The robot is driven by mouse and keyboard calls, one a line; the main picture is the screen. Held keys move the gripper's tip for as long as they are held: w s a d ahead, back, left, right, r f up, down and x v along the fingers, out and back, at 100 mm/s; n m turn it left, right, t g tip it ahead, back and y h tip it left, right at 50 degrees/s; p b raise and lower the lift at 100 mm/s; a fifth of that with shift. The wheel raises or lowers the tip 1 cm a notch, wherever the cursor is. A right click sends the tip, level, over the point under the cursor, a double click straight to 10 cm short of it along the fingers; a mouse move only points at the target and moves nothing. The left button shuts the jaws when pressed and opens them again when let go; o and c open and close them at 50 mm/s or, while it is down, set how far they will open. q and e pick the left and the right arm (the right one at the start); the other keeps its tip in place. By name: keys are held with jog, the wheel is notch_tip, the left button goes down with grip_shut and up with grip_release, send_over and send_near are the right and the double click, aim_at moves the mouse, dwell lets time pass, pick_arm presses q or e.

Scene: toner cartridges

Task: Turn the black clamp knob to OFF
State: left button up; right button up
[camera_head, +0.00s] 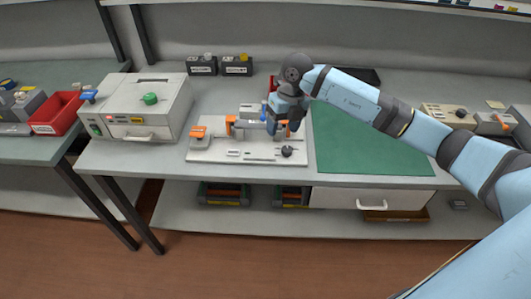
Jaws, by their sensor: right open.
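A black knob (287,152) sits at the front right of a white fixture plate (225,154) on the bench; it looks like the clamp knob. Its pointer and any OFF mark are too small to read. My right gripper (282,130) points down over the plate, just behind and above the knob. It is open and appears apart from the knob. My left gripper is out of view.
A white box machine (150,108) with a green knob stands left. A green mat (375,145) lies clear to the right. Two black boxes (237,65) stand behind. A beige device (465,118) with a black knob is far right, and a red bin (57,113) far left.

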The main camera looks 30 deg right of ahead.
aim_at(287, 149)
jog(key=w+d+r+h, duration=0.1)
jog(key=w+d+h, duration=0.1)
jog(key=d, duration=0.2)
jog(key=shift+m, duration=0.4)
jog(key=f, duration=1.3)
jog(key=shift+a, duration=0.3)
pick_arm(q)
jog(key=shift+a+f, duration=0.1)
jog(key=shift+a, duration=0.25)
pick_arm(e)
jog(key=shift+c, duration=0.6)
jog(key=c, duration=0.8)
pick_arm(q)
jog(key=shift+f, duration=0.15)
